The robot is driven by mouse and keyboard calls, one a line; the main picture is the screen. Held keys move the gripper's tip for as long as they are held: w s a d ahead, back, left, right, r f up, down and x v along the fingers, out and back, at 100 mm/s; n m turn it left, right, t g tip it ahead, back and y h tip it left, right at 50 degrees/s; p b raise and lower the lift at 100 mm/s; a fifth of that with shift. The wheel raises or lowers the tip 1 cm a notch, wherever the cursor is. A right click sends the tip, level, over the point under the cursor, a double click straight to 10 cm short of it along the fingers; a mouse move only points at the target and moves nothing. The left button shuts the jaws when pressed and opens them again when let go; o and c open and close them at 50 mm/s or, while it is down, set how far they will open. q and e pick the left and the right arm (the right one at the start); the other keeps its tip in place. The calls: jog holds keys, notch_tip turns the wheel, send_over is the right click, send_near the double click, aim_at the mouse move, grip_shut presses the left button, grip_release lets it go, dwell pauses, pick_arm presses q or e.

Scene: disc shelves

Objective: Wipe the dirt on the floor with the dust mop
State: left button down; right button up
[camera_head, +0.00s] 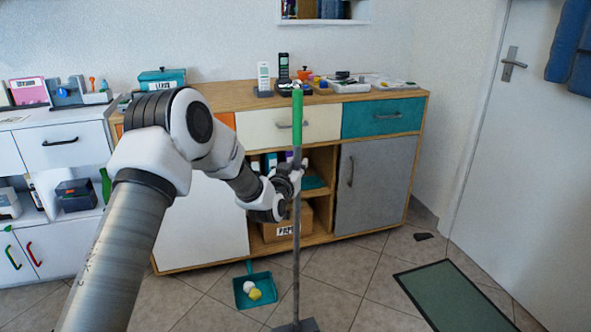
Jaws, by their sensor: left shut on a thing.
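The dust mop stands nearly upright, with a green grip (297,118) at the top and a long grey pole (296,255). Its dark flat head (297,325) is on the tiled floor at the bottom edge, partly cut off. My left gripper (294,180) is shut on the dust mop's pole, below the green grip. A small dark patch (423,236), which looks like the dirt, lies on the floor at the right, near the door and apart from the mop head. My right gripper is not in view.
A teal dustpan (239,296) with white and yellow crumpled pieces lies left of the mop. A green mat (455,298) lies at the right. A wooden sideboard (381,184) stands behind the mop, and a white door (530,150) is at the right. Floor between mop and mat is clear.

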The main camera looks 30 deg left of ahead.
aim_at(296, 157)
pick_arm(q)
jog(key=shift+r+p, duration=0.65)
jog(key=shift+r, duration=0.75)
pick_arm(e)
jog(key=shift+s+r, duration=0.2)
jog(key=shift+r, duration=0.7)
pick_arm(q)
jog(key=shift+r, duration=0.1)
